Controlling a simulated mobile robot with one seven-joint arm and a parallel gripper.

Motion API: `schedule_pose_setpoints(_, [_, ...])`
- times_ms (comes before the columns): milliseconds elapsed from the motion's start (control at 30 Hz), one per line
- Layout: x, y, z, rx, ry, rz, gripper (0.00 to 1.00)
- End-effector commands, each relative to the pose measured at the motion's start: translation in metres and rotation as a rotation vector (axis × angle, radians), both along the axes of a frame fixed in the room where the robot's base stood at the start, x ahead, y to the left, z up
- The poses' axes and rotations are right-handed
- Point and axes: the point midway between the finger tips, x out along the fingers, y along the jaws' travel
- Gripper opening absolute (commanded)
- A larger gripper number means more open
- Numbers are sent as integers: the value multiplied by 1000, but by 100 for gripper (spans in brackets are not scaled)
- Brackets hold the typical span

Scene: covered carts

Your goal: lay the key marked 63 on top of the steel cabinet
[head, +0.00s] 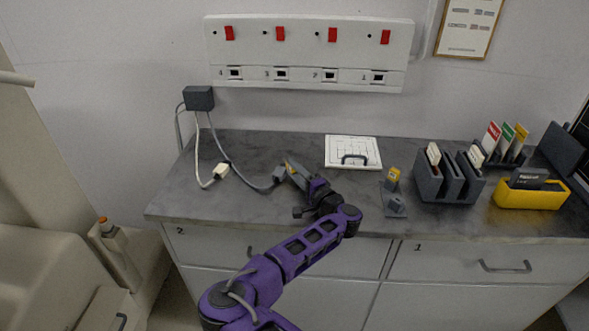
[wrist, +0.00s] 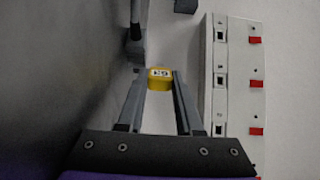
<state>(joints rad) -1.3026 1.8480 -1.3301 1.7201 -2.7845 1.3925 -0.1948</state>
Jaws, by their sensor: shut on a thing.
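My gripper (wrist: 159,88) is shut on a yellow key (wrist: 159,80), held between its fingertips. The key's head bears a dark number on a white label, upside down and too small to read for certain. Another yellow-topped piece (head: 393,174) stands in a small grey holder on the worktop. I cannot make out a steel cabinet for certain in either view.
On the worktop (head: 240,150) are a white panel with a handle (head: 352,152), grey card racks (head: 430,187) and a yellow tray (head: 530,194). A grey box (head: 199,98) trails cables near my gripper. A switch panel (head: 310,50) hangs behind. Pale covered shapes (head: 40,265) stand left.

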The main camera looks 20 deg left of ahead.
Motion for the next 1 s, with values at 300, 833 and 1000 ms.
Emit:
schedule_pose_setpoints(300, [-2,-2,-17,-18,19,0,65])
schedule_pose_setpoints(833, [-19,-26,-2,-18,19,-4,65])
schedule_pose_setpoints(1000, [-43,-57,0,-16,17,-6,65])
